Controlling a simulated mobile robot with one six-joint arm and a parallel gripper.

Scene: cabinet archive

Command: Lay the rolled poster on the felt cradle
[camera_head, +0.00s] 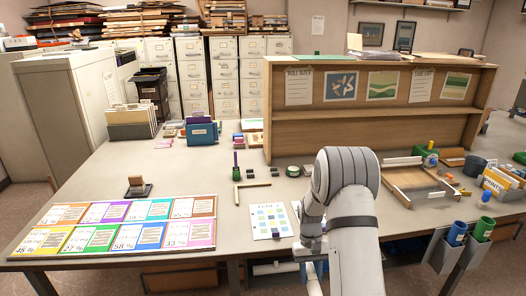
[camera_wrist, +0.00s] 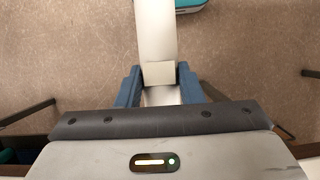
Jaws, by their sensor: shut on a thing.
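In the wrist view my gripper (camera_wrist: 159,84) has its two blue fingers closed on a pale, roll-shaped thing, the rolled poster (camera_wrist: 156,30), which runs away from me out of the top of the picture. Brown floor shows beneath it. In the head view my gripper (camera_head: 311,246) is low at the table's front edge, partly hidden by my arm. A pale piece of the roll (camera_head: 268,268) shows to its left, below the table top. I cannot clearly identify the felt cradle; a wooden tray (camera_head: 391,181) with a grey lining stands on the table right of my arm.
A sheet with coloured squares (camera_head: 268,220) lies just beyond my gripper. Coloured cards (camera_head: 110,236) cover the front left. A wooden shelf unit (camera_head: 380,137) stands behind my arm. Blue and green tubes (camera_head: 457,232) stand in holders at the front right. The left middle of the table is mostly clear.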

